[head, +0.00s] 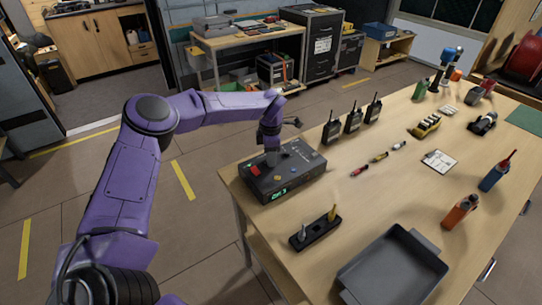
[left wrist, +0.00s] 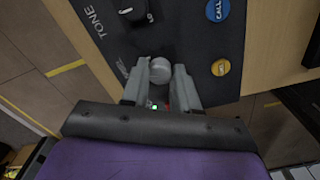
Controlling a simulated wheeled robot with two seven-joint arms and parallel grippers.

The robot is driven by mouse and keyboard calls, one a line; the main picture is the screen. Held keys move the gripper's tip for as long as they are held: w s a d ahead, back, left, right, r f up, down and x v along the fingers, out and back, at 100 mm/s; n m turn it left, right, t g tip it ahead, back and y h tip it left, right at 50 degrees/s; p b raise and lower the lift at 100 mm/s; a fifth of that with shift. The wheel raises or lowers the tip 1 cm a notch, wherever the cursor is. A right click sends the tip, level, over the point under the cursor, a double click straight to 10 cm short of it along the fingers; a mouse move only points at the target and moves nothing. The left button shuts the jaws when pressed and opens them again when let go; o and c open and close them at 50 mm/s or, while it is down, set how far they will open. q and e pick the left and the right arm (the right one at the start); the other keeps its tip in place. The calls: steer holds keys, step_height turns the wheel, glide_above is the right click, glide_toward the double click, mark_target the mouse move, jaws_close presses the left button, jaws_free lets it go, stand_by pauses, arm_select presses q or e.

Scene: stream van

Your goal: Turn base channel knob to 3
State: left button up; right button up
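The dark base station (head: 309,164) sits on the near left corner of the table. Its green display (head: 279,195) appears to read channel 3, though the digit is small. The round grey knob (left wrist: 160,70) is between the fingers of my left gripper (left wrist: 160,84), which look closed against its sides. In the head view my left gripper (head: 270,143) points down onto the top of the base station and hides the knob. A second knob marked TONE (left wrist: 134,10) is beyond it, apart from the fingers. My right gripper is not in view.
Blue CALL (left wrist: 217,10) and yellow (left wrist: 220,67) buttons are right of the knob. Several handheld radios (head: 353,119) stand behind the base station. A black charger (head: 314,232) and a grey tray (head: 393,268) are in front. The right side holds bottles and tools.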

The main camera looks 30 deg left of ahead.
arm_select(q)
steer(key=o, duration=0.3)
step_height(320, 180, up, 10)
steer(key=b, duration=0.1)
steer(key=shift+r+b, duration=0.25)
steer(key=shift+b, duration=0.15)
